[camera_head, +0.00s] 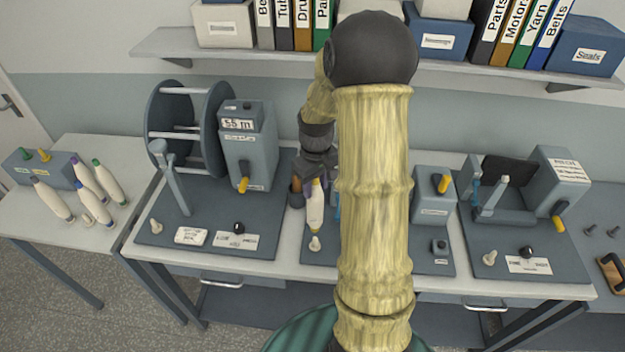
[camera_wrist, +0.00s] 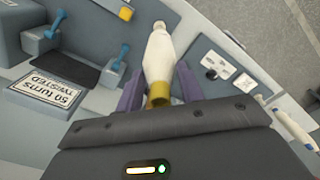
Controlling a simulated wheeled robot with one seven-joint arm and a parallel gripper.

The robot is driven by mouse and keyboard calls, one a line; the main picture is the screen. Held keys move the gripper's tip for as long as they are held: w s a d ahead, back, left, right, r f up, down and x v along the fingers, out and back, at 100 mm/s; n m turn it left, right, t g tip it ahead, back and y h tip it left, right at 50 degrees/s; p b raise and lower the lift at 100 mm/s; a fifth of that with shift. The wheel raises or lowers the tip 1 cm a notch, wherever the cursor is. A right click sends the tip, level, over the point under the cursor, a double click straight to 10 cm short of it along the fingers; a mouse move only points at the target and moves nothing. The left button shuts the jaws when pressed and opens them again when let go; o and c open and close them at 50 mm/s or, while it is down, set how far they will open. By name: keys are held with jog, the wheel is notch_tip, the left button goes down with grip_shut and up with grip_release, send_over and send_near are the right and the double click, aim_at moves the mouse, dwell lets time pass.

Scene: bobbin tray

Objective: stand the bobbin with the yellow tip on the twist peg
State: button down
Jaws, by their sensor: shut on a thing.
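My gripper (camera_head: 312,180) is shut on the yellow-tipped bobbin (camera_head: 315,214), a cream bobbin held above the middle board. In the wrist view the yellow tip (camera_wrist: 158,97) sits between my purple fingers (camera_wrist: 158,88), and the cream body (camera_wrist: 158,57) points away from them. In the head view the bobbin hangs nearly upright, tip up, slightly tilted. A sign reading "50 turns twisted" (camera_wrist: 54,90) and blue hooks (camera_wrist: 120,60) show beside it in the wrist view.
Several other bobbins (camera_head: 108,181) stand on the left table. A winder with a large reel (camera_head: 165,120) stands left of the middle board. Another machine (camera_head: 562,180) stands at the right. A small cream knob (camera_head: 315,244) is at the middle board's front. A shelf (camera_head: 170,43) runs behind.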

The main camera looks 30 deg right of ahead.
aim_at(316, 195)
jog(key=shift+f+b, duration=1.7)
jog(key=shift+f, duration=0.35)
jog(key=shift+s, duration=0.1)
jog(key=shift+d, duration=0.1)
